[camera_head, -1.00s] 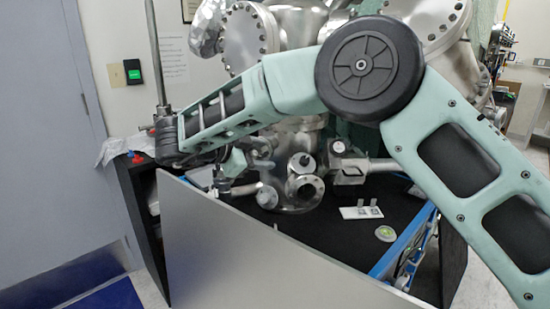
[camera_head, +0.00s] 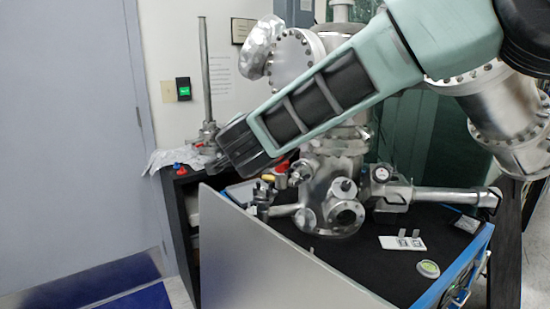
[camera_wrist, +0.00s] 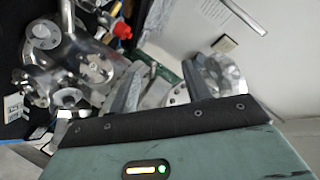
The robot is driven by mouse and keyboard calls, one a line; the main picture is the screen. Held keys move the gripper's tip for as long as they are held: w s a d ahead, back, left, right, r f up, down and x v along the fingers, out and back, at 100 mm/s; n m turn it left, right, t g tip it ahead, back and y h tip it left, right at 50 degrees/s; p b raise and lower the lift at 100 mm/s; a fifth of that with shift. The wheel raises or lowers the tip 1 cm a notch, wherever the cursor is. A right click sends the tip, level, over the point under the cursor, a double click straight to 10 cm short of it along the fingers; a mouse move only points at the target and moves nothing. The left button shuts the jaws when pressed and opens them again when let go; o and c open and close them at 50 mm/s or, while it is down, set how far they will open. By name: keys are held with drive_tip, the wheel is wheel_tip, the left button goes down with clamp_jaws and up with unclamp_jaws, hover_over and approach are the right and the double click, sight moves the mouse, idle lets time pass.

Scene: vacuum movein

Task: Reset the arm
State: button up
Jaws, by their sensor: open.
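My arm crosses the head view from the upper right down to the left, ending in a dark wrist joint (camera_head: 240,145) beside a vertical metal rod. My gripper cannot be made out clearly there. In the wrist view my gripper (camera_wrist: 163,70) shows two grey fingers spread apart, with nothing held between them. Steel vacuum fittings lie beyond and to the left of the fingers.
A steel vacuum chamber (camera_head: 342,190) with flanges stands on a black-topped bench (camera_head: 380,270), close behind my arm. It also shows in the wrist view (camera_wrist: 70,65). A grey panel (camera_head: 255,255) stands in front. A white marker plate (camera_head: 402,243) lies on the bench.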

drive_tip(key=s+a+f+n+g+y+p, duration=0.1)
drive_tip(key=s+f+n+g+y, duration=0.2)
drive_tip(key=s+n, duration=0.45)
drive_tip(key=s+f+n+g+y, duration=0.1)
drive_tip(key=s+n+g+y, duration=0.35)
drive_tip(key=s, duration=0.65)
drive_tip(key=s+d+f+n+g+h, duration=0.2)
drive_tip(key=s+d+f+g+h, duration=0.1)
drive_tip(key=s+d, duration=0.6)
drive_tip(key=s+d+f+n+g+h+p, duration=0.1)
drive_tip(key=s+d+f+g+h, duration=0.3)
drive_tip(key=s+d, duration=0.6)
wheel_tip(320, 180, down, 2)
drive_tip(key=shift+s+d+n, duration=0.25)
drive_tip(key=shift+s+n, duration=0.3)
drive_tip(key=shift+n, duration=0.05)
drive_tip(key=shift+g+h, duration=0.25)
